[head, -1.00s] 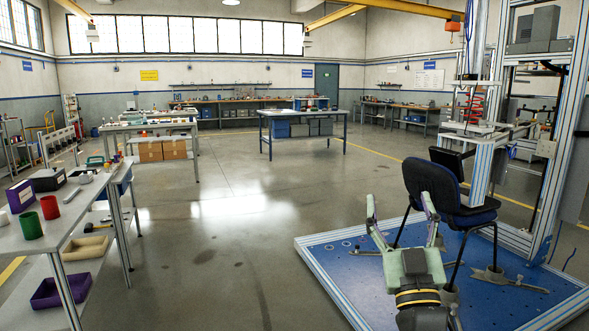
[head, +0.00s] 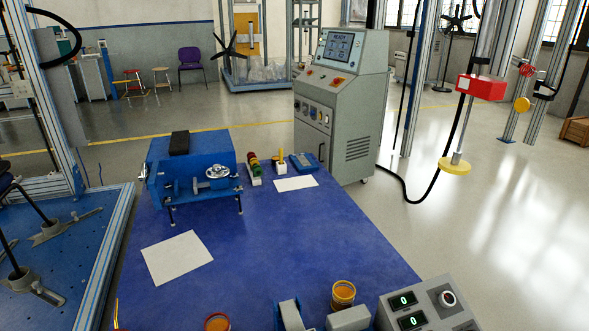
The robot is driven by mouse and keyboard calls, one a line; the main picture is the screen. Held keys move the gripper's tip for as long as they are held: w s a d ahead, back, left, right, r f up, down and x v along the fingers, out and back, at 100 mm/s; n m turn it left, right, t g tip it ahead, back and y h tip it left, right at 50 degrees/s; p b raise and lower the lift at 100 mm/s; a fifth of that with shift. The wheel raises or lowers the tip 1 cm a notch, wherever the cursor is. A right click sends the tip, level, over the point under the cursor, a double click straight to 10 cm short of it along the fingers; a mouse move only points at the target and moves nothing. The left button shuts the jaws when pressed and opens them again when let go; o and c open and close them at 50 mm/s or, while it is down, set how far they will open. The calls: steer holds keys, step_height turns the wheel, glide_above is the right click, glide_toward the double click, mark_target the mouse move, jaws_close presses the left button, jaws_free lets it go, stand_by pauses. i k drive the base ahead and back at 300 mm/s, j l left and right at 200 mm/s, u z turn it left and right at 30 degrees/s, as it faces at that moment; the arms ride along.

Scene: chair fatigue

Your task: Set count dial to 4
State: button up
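No part marked as a count dial can be read. A grey control box (head: 428,306) at the bottom right of the blue table has two green displays, both reading 0. The box's lower part is cut off by the picture edge. A grey cabinet (head: 333,110) behind the table has a screen (head: 339,46) headed READY and small controls, too small to read. My gripper is not in view now.
The blue table (head: 290,235) holds a blue vise-like machine (head: 190,170), white sheets (head: 177,257), a blue handheld device (head: 303,162) and an amber jar (head: 343,294). A blue platform (head: 70,255) stands at the left.

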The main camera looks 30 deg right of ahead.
mark_target(447, 299)
steer(key=j+z, duration=0.1)
steer(key=z, duration=0.35)
steer(key=j+z, duration=0.1)
steer(key=z, duration=0.35)
steer(key=k+z, duration=0.1)
steer(key=z, duration=0.4)
steer(key=j+z, duration=0.1)
steer(key=z, duration=0.35)
steer(key=k+l, duration=0.05)
